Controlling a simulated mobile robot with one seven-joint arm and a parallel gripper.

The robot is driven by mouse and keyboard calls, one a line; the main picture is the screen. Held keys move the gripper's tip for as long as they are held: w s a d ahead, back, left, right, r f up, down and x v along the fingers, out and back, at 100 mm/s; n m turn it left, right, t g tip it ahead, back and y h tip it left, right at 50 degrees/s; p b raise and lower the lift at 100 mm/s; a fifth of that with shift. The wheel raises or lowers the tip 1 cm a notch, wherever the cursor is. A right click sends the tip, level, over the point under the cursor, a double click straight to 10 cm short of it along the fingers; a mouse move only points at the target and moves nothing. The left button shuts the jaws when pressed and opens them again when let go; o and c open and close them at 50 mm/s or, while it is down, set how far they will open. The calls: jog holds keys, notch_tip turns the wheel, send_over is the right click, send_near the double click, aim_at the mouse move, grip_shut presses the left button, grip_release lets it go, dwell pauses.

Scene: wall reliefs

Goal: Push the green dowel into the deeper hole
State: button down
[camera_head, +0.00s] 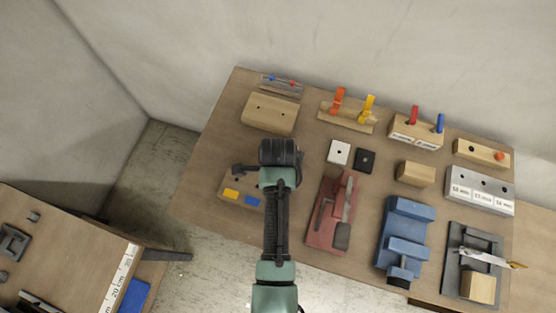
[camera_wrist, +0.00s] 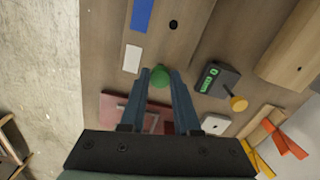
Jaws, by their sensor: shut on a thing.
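In the wrist view my gripper (camera_wrist: 160,72) is shut on the green dowel (camera_wrist: 159,79), whose rounded green end shows between the two blue-grey fingertips. Beyond the fingertips is a wooden block with a blue label, a white label and one dark round hole (camera_wrist: 172,24). The dowel appears apart from this hole. The hole's depth cannot be told. In the head view the wooden block (camera_head: 228,183) with yellow and blue labels lies left of my wrist, partly covered by my arm. The dowel and my fingertips are hidden there.
A wooden block with holes (camera_head: 270,113) lies at the back. A red fixture (camera_head: 331,212) and blue vise (camera_head: 405,235) stand to the right.

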jog(key=shift+f+b, duration=0.5)
jog(key=shift+f, duration=0.55)
jog(key=c, duration=0.6)
grip_release()
jog(key=shift+o, duration=0.2)
jog(key=shift+r, duration=0.1)
notch_tip(320, 180, up, 13)
jog(key=shift+b, duration=0.4)
